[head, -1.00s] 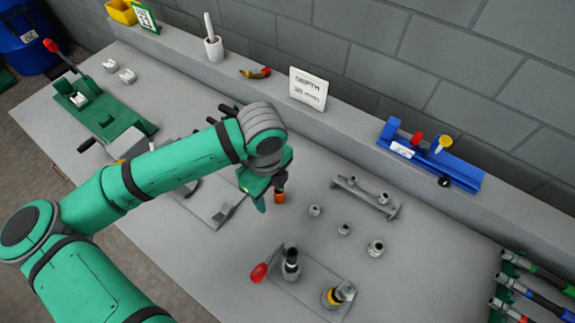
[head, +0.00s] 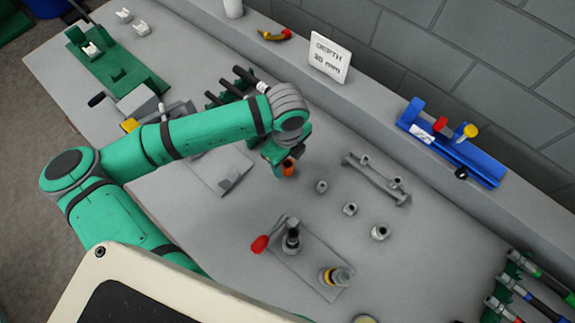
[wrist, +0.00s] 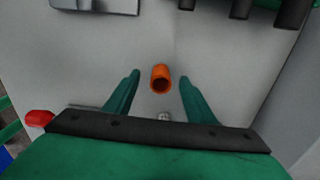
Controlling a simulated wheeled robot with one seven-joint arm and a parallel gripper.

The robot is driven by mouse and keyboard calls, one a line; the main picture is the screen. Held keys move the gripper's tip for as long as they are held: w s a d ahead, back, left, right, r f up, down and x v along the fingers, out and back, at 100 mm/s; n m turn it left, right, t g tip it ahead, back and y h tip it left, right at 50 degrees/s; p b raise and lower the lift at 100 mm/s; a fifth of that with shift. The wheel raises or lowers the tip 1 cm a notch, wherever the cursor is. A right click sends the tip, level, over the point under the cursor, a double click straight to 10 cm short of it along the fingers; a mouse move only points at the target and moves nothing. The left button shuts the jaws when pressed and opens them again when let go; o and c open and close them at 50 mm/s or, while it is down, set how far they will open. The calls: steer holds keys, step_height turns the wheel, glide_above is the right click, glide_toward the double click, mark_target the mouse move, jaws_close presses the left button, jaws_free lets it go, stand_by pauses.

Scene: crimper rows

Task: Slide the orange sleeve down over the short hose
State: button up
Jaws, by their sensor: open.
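The orange sleeve (head: 288,168) is a small tube right beside my gripper (head: 280,166) in the head view. In the wrist view the sleeve (wrist: 161,79) shows between the two green fingers, with bare gaps on both sides and its dark open end toward the camera. My gripper (wrist: 160,75) is open and does not clamp it. A short black hose (head: 291,240) appears to stand upright in a fixture with a red-knobbed lever (head: 260,244), below the gripper in the head view. I cannot tell what supports the sleeve.
Several small metal fittings (head: 350,209) stand right of the gripper, before a grey rack (head: 376,180). A blue device (head: 450,145) and a depth sign (head: 329,58) are on the ledge.

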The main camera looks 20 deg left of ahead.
mark_target(288, 166)
steer(key=shift+d+f, duration=0.1)
steer(key=shift+f, duration=1.45)
steer(key=c, duration=1.1)
steer(key=shift+w+r, duration=0.1)
steer(key=shift+r, duration=0.05)
